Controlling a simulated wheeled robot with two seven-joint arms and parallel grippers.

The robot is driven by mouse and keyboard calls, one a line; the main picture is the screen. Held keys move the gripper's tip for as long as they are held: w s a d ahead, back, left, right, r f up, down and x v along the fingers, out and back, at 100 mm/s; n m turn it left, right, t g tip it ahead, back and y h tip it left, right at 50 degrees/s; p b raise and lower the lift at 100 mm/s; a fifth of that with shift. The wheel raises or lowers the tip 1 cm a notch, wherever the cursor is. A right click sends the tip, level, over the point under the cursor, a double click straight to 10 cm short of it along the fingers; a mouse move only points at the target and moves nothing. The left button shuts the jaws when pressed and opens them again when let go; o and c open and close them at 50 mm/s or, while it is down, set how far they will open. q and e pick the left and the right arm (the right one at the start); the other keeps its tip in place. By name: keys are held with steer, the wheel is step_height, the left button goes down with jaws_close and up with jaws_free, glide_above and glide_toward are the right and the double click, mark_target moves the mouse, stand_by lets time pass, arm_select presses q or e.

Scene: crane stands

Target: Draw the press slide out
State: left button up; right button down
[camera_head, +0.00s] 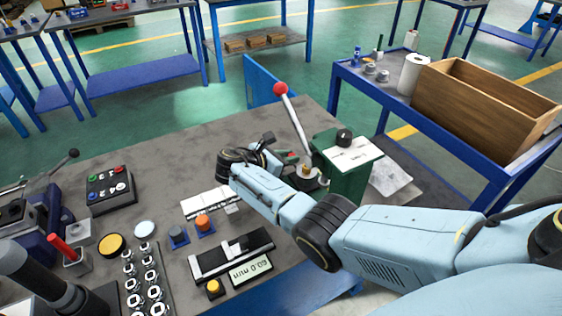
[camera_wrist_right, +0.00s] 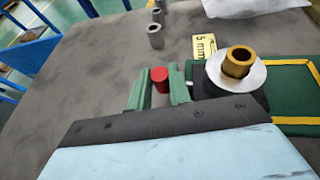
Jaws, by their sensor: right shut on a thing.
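The green press (camera_head: 345,175) stands at the right end of the grey bench, with its lever raised and tipped by a red ball (camera_head: 280,88). My right gripper (camera_wrist_right: 160,88) has its two green fingers on either side of a small red knob (camera_wrist_right: 160,78) and is shut on it, beside the press. In the wrist view a brass bushing (camera_wrist_right: 238,62) stands on a white disc (camera_wrist_right: 215,76) over a dark part, right next to the fingers. In the head view my arm partly hides the press front and the slide.
A caliper-like gauge (camera_head: 232,254) and a readout (camera_head: 250,270) lie in front of my right arm. A button box (camera_head: 110,188) and several shiny fittings are at the left. A blue side table (camera_head: 440,125) with a wooden box (camera_head: 485,105) stands at the right.

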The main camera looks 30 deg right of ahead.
steer(key=shift+w+r, duration=0.15)
steer(key=c, duration=1.3)
jaws_free()
steer(key=shift+w, duration=0.1)
arm_select(q)
steer(key=shift+w, duration=0.1)
arm_select(e)
steer(key=shift+a, duration=0.3)
arm_select(q)
steer(key=s+a+f+p, duration=0.1)
steer(key=s+p, duration=0.2)
steer(key=s, duration=0.5)
steer(key=shift+s+a+f+g, duration=0.15)
steer(key=shift+f+g, duration=0.1)
steer(key=shift+g, duration=0.05)
arm_select(e)
steer(key=v, duration=1.2)
steer(key=shift+a+r, duration=0.25)
steer(key=shift+a, duration=0.05)
arm_select(q)
steer(key=shift+r, duration=0.1)
